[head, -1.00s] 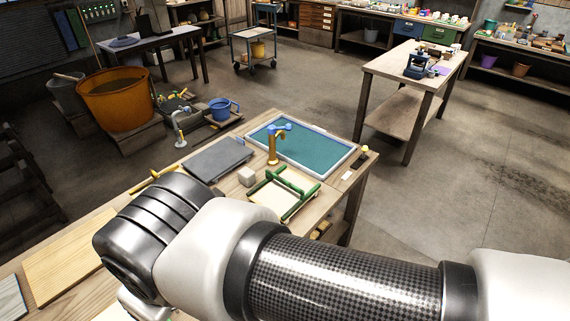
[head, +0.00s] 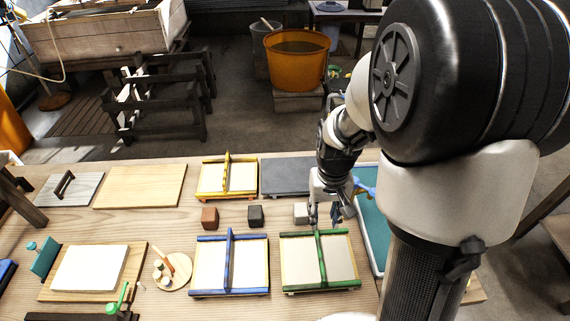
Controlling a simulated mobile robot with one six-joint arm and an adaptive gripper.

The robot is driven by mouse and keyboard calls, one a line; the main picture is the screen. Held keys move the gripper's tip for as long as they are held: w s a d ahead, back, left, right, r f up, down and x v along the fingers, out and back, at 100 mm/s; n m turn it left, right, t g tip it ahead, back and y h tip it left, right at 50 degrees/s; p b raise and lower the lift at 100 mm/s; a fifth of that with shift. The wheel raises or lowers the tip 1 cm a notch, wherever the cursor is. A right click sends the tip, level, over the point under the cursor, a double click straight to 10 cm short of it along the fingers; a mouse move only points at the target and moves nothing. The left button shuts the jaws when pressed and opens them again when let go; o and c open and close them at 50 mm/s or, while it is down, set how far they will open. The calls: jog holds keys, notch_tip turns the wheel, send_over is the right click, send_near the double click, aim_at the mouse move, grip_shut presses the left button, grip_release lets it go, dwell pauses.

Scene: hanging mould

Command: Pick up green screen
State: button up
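The green screen (head: 341,262) lies flat at the front right of the wooden table, a pale mesh panel in a green frame. A raised green bar runs over its middle from back to front. My gripper (head: 324,218) hangs pointing down at the screen's back edge, close to the far end of that bar. Its fingers look apart, with nothing visible held between them. Whether a finger touches the bar cannot be told from this view.
A blue-framed screen (head: 249,264) lies just left, and a yellow-framed one (head: 241,181) behind. Small blocks, brown (head: 209,218), black (head: 255,216) and whitish (head: 300,213), stand between the rows. A blue-green tray (head: 371,226) is at right, partly behind my arm.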

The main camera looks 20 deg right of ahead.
jog(key=b, duration=0.4)
send_near(319, 249)
notch_tip(319, 249, down, 5)
jog(key=shift+w+d+f, duration=0.15)
notch_tip(319, 249, down, 5)
jog(key=shift+f+b, duration=0.15)
jog(key=shift+b, duration=1.1)
jog(key=shift+c, duration=0.5)
grip_shut()
